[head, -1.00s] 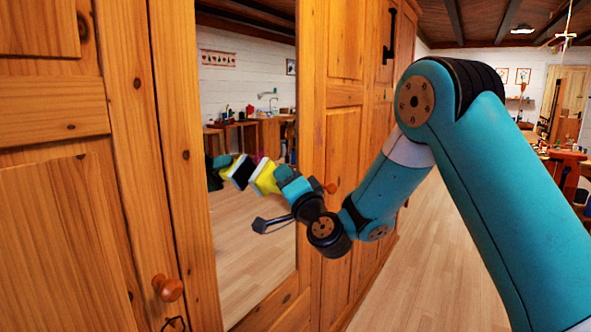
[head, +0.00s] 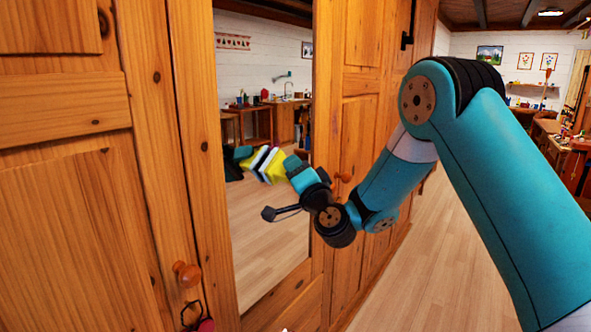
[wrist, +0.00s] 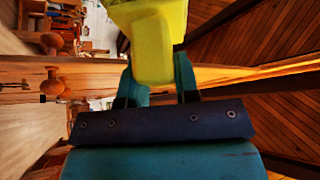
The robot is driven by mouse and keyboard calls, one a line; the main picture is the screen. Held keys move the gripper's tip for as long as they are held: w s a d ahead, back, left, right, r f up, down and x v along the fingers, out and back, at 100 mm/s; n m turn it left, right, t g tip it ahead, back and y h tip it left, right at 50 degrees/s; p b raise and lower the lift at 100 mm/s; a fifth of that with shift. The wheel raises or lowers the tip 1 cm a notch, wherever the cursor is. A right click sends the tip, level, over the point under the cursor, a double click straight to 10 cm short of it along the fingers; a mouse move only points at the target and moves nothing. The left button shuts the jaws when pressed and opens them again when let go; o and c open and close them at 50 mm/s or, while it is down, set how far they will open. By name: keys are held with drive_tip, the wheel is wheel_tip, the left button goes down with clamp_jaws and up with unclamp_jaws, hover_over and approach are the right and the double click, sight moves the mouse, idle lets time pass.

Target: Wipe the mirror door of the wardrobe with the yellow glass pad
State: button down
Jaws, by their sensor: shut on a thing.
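The wardrobe's mirror door (head: 265,245) stands upright in the head view, a tall glass in a wooden frame, reflecting the room. My gripper (head: 292,165) is in front of the glass, shut on the yellow glass pad (head: 274,167). The pad's reflection shows just left of it, very close. I cannot tell whether the pad touches the glass. In the wrist view the yellow pad (wrist: 153,48) sticks out beyond the two teal fingers of my gripper (wrist: 158,78). The pad's wiping face is hidden there.
Wooden wardrobe doors (head: 60,190) flank the mirror, with a round knob (head: 187,273) at the lower left and another knob (head: 343,178) behind my wrist. Open wooden floor (head: 425,265) lies to the right. Furniture (head: 560,150) stands at the far right.

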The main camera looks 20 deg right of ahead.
drive_tip(key=shift+w+a+p, duration=0.15)
drive_tip(key=shift+w+p, duration=0.1)
drive_tip(key=shift+p, duration=0.15)
drive_tip(key=w+d+r+p, duration=0.1)
drive_tip(key=w+d+r, duration=0.1)
drive_tip(key=d, duration=0.1)
drive_tip(key=shift+s+a+f+p, duration=0.15)
drive_tip(key=shift+s+a, duration=0.35)
drive_tip(key=shift+a, duration=0.3)
drive_tip(key=shift+s+a+p, duration=0.15)
drive_tip(key=shift+s+a, duration=0.35)
drive_tip(key=shift+a, duration=0.25)
drive_tip(key=shift+s+r+p, duration=0.1)
drive_tip(key=shift+r+p, duration=0.55)
drive_tip(key=shift+r, duration=0.15)
drive_tip(key=shift+w+d+f, duration=0.1)
drive_tip(key=shift+w+d, duration=0.1)
drive_tip(key=shift+d, duration=0.1)
drive_tip(key=w+d+b, duration=0.1)
drive_tip(key=w+d, duration=0.1)
drive_tip(key=shift+w+d, duration=0.1)
drive_tip(key=shift+d, duration=0.25)
